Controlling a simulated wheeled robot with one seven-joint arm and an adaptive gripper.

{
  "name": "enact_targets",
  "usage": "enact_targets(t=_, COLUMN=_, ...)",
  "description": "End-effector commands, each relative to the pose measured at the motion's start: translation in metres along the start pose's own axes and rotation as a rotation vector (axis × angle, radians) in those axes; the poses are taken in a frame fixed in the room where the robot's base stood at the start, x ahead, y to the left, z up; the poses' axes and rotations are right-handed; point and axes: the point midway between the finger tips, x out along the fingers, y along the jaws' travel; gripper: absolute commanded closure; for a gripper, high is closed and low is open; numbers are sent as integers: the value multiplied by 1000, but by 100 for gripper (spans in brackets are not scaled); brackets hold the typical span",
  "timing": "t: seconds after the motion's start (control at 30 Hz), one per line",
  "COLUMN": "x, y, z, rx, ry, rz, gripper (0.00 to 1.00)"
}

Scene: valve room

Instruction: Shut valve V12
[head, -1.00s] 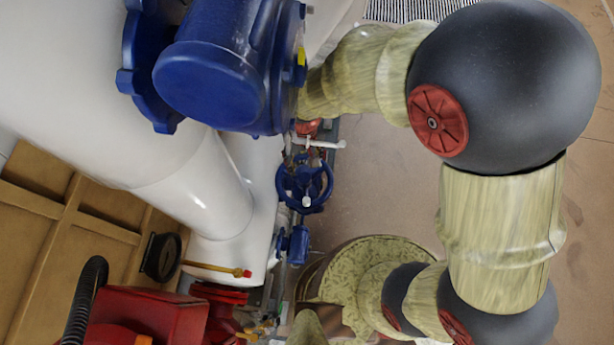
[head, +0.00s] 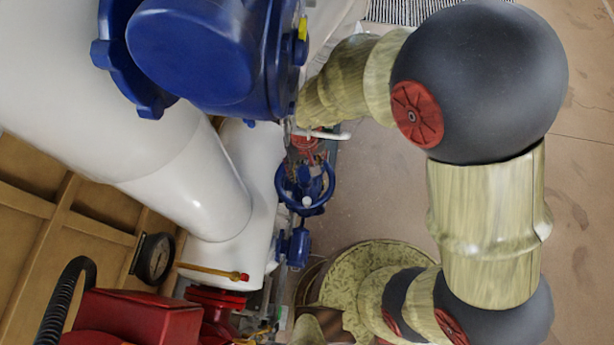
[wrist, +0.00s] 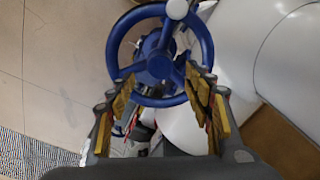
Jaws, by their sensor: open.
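A blue valve handwheel (head: 305,188) with a pale knob on its rim stands in the middle of the head view. What looks like the same blue handwheel (wrist: 117,42) fills the upper middle of the wrist view, its pale knob at the top. No V12 label is readable. My gripper (wrist: 160,88) is open, with its yellow-padded fingers spread on either side of the wheel's lower part. I cannot tell whether the fingers touch the rim. Nothing is held. In the head view my gripper is hidden behind the blue fitting.
A large blue fitting (head: 195,50) and thick white pipes (head: 190,175) crowd the left. A dark gauge (head: 154,258), a yellow rod with a red end (head: 215,272) and a red box (head: 130,318) lie below them. Open floor (head: 375,190) is right of the wheel.

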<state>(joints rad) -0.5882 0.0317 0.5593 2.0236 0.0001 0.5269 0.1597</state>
Motion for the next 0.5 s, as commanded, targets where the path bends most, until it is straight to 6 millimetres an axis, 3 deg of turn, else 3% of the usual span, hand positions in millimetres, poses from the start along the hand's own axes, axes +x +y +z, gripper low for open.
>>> enact_targets(t=0.17, x=0, y=0, z=0, rx=-67, ry=0, rz=0, gripper=48)
enact_targets(t=0.5, x=0, y=0, z=0, rx=-488, ry=1, rz=0, gripper=48)
